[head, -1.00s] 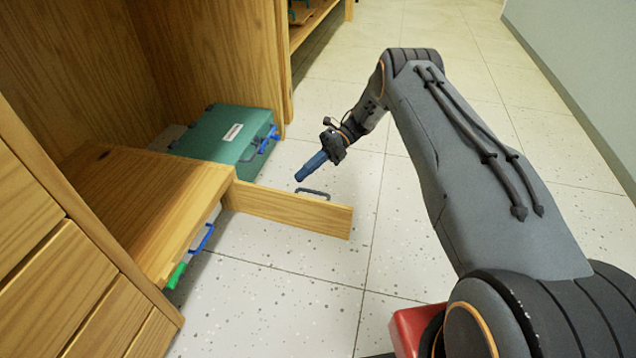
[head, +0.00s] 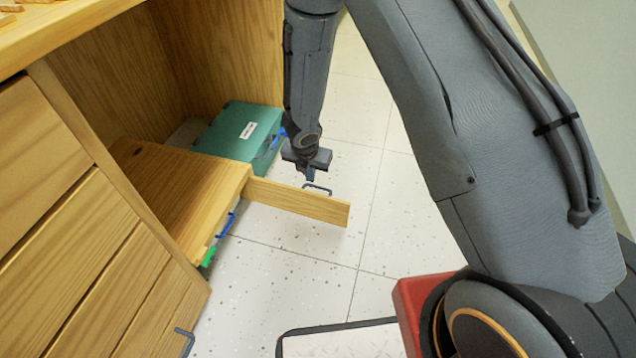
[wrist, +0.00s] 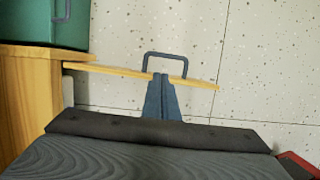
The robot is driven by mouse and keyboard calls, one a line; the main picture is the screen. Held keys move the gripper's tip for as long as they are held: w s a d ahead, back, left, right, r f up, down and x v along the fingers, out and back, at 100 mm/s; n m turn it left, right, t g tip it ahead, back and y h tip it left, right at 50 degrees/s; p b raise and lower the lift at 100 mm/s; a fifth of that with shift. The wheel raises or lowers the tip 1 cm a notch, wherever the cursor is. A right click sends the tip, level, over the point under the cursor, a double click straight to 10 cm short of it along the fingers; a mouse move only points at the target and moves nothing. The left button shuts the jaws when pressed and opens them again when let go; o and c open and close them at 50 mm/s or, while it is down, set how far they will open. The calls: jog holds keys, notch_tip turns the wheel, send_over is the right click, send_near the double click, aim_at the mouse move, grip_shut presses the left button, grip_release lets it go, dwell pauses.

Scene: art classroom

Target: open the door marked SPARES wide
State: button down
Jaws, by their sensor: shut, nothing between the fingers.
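A low wooden door (head: 295,200) stands swung out from the cabinet beside the low wooden box top. Its grey bar handle (head: 318,188) is on the far face. I cannot read a SPARES mark on it. My gripper (head: 309,177) points down near the handle, behind the door's top edge in the head view. In the wrist view its blue fingers (wrist: 161,85) are shut together and empty. They overlap the door's thin top edge (wrist: 112,70), just below the handle (wrist: 165,56). I cannot tell whether they touch the door.
A green case (head: 238,130) with a white label and blue handle sits in the cabinet bay behind the door. Wooden drawers (head: 90,260) stand at left. Speckled floor (head: 300,250) is clear before the door.

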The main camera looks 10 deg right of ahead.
aim_at(318, 188)
jog(key=shift+h, duration=0.3)
jog(key=b+x, duration=0.1)
jog(key=x, duration=0.2)
jog(key=d+b+x, duration=0.1)
jog(key=b+x, duration=0.1)
jog(key=x, duration=0.1)
jog(key=b+x, duration=0.2)
jog(key=x, duration=0.1)
jog(key=shift+s+d+f, duration=0.1)
jog(key=shift+s+d, duration=0.05)
jog(key=shift+s, duration=0.2)
